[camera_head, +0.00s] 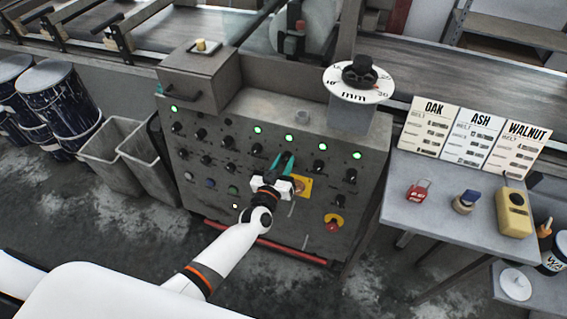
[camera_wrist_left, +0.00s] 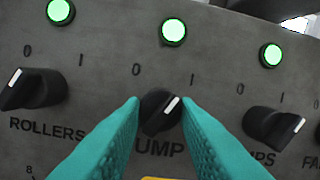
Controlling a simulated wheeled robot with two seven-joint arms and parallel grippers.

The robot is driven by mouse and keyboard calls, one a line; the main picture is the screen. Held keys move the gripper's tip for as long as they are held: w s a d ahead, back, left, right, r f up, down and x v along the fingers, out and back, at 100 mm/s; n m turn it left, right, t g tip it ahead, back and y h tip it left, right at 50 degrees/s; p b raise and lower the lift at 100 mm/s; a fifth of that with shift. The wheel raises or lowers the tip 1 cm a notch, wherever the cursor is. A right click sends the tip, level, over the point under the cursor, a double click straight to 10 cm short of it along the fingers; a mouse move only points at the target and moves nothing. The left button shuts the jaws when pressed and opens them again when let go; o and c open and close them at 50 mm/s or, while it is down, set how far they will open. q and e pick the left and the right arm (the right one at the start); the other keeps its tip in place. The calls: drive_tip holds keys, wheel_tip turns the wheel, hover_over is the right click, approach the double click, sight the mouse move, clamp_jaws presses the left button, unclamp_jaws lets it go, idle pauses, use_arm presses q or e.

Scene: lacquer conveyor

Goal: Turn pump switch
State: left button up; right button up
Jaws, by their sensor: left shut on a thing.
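In the head view my left gripper (camera_head: 283,164) reaches the middle of the grey control panel (camera_head: 225,170). My right gripper is not in view.
The rollers knob (camera_wrist_left: 35,88) is left of the pump switch, and another knob (camera_wrist_left: 277,127) is right. A red emergency button (camera_head: 333,223) is low on the panel. A side table (camera_head: 400,190) holds a red padlock (camera_head: 419,189) and a yellow device (camera_head: 514,213).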

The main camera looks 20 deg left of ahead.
use_arm(q)
drive_tip(key=shift+n, duration=0.3)
drive_tip(key=n, duration=0.3)
drive_tip(key=n+y, duration=0.1)
drive_tip(key=n, duration=0.2)
drive_tip(key=shift+d+y, duration=0.15)
drive_tip(key=shift+y, duration=0.15)
drive_tip(key=n, duration=0.3)
drive_tip(key=n+y, duration=0.1)
drive_tip(key=n, duration=0.2)
drive_tip(key=shift+r+n+g, duration=0.1)
drive_tip(key=shift+n+g, duration=0.2)
drive_tip(key=o, duration=1)
drive_tip(key=shift+c, duration=0.2)
drive_tip(key=s+d, duration=0.1)
drive_tip(key=s, duration=1.1)
drive_tip(key=shift+d+r, duration=0.2)
drive_tip(key=shift+r, duration=0.2)
